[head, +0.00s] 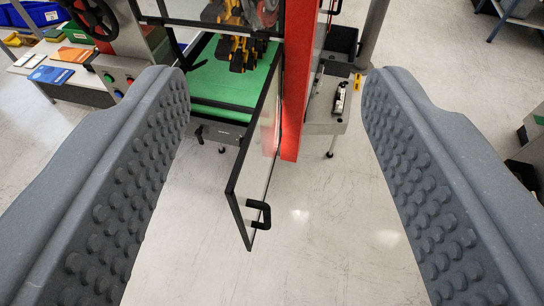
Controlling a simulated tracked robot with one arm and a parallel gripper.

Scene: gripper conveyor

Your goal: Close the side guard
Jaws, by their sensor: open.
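The side guard (254,165) is a clear panel in a black frame in the middle of the head view. It stands swung out from the machine, beside a red post (295,90). A black handle (260,213) is on its lower near edge. My gripper (278,130) is open, with its two grey studded fingers wide apart on the left and right. The guard's near end shows between the fingers, and neither finger appears to touch it. The gripper holds nothing.
Behind the guard is a green conveyor belt (225,78) with yellow and black parts above it. A control box with buttons (125,80) and a bench with coloured cards (50,74) stand at left. A grey side table (325,105) is right of the post. The near floor is clear.

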